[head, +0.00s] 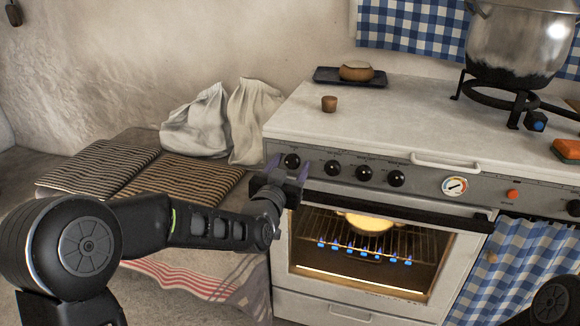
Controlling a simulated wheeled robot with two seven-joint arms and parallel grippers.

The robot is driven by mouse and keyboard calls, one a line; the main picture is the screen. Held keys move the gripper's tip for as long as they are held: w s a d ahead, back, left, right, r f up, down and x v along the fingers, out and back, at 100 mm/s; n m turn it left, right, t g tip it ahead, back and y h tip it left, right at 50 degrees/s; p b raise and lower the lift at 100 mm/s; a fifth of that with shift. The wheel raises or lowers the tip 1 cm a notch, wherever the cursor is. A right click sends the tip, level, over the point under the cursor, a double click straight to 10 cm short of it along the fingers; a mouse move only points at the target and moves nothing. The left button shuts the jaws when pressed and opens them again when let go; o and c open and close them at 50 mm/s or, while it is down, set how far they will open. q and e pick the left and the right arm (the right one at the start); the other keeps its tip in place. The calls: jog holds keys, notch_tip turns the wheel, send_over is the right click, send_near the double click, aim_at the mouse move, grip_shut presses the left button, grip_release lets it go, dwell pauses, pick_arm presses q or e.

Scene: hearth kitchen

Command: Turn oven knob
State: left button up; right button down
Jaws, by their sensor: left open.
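The white oven (330,307) stands right of centre, with a grey control panel along its top front. Its leftmost black knob (292,161) shows between the fingers of my left gripper (287,168). The gripper is open, with one purple-tipped finger on each side of that knob; I cannot tell whether either touches it. More black knobs (364,173) sit to the right on the panel. Blue flames (365,252) burn inside the oven below a dish (368,222) on a rack. My right gripper is not in view.
A black handle bar (400,213) runs across the oven front just below the knobs. A large metal pot (520,45) stands on a black burner stand at right. Cloth sacks (198,125) and striped cushions (185,183) lie on the bench at left.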

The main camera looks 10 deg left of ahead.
pick_arm(q)
jog(key=shift+c, duration=0.5)
grip_shut()
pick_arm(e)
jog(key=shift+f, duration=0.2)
pick_arm(q)
jog(key=shift+f+n+b, duration=0.15)
jog(key=shift+n+b, duration=0.85)
jog(key=shift+b, duration=0.25)
jog(key=n+b, duration=0.8)
jog(key=b, duration=0.1)
jog(key=shift+f+n, duration=0.1)
jog(key=shift+n, duration=0.2)
jog(key=shift+r+n+b, duration=0.2)
jog(key=shift+n+b, duration=1.1)
jog(key=shift+n, duration=0.3)
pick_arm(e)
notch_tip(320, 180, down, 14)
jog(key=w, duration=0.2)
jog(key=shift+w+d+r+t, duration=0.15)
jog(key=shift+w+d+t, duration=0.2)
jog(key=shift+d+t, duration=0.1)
